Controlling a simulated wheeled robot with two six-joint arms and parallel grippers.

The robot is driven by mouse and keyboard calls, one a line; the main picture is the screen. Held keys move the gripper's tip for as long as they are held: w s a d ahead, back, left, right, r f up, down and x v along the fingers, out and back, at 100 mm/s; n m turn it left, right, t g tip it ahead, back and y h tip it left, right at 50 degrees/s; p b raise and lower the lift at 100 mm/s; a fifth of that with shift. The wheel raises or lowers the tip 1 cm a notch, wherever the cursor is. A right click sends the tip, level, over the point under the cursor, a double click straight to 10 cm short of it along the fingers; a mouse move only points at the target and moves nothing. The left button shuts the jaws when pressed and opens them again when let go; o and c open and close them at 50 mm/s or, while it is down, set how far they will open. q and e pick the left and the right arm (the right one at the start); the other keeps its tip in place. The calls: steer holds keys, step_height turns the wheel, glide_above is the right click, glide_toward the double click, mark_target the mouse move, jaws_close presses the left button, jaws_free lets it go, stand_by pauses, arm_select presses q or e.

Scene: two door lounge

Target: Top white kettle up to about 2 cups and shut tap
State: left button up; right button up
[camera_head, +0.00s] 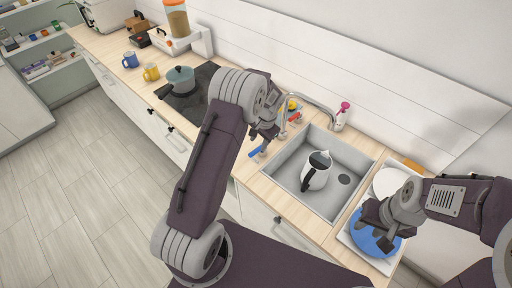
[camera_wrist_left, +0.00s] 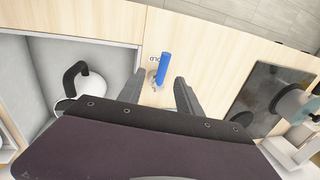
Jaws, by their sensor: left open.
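The white kettle (camera_head: 319,176) with a black handle stands in the sink (camera_head: 290,175). It shows in part in the left wrist view (camera_wrist_left: 92,86). The silver tap (camera_head: 312,98) arches over the back of the sink; I cannot make out any water stream. Its blue lever (camera_head: 257,152) and red lever (camera_head: 295,117) are left of the sink. My left gripper (camera_head: 264,136) is open above the counter. In the left wrist view the blue lever (camera_wrist_left: 163,67) lies beyond and between its fingertips, apart from them. My right gripper (camera_head: 378,222) is over a blue plate; its jaws are unclear.
A blue plate (camera_head: 376,240) and white plate (camera_head: 389,181) are right of the sink. A pink-topped bottle (camera_head: 341,115) stands behind it. A pot (camera_head: 181,80) sits on the dark hob (camera_head: 205,76) to the left. Blue (camera_head: 130,60) and yellow (camera_head: 151,72) mugs stand farther left.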

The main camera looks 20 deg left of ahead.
arm_select(q)
steer(key=p, duration=0.2)
glide_above(254, 151)
steer(key=f, duration=0.4)
steer(key=shift+s+d+f, duration=0.1)
steer(key=shift+d+f, duration=0.1)
steer(key=shift+d, duration=0.2)
steer(key=x, duration=0.2)
steer(key=p+x, duration=0.1)
steer(key=x, duration=0.1)
steer(key=shift+s+d+f, duration=0.1)
steer(key=shift+s+d, duration=0.05)
steer(key=shift+d, duration=0.1)
steer(key=shift+f, duration=0.45)
steer(key=shift+a+f, duration=0.15)
jaws_close()
arm_select(e)
steer(key=r, duration=0.2)
steer(key=w+a+r, duration=0.1)
arm_select(q)
steer(key=shift+w, duration=0.25)
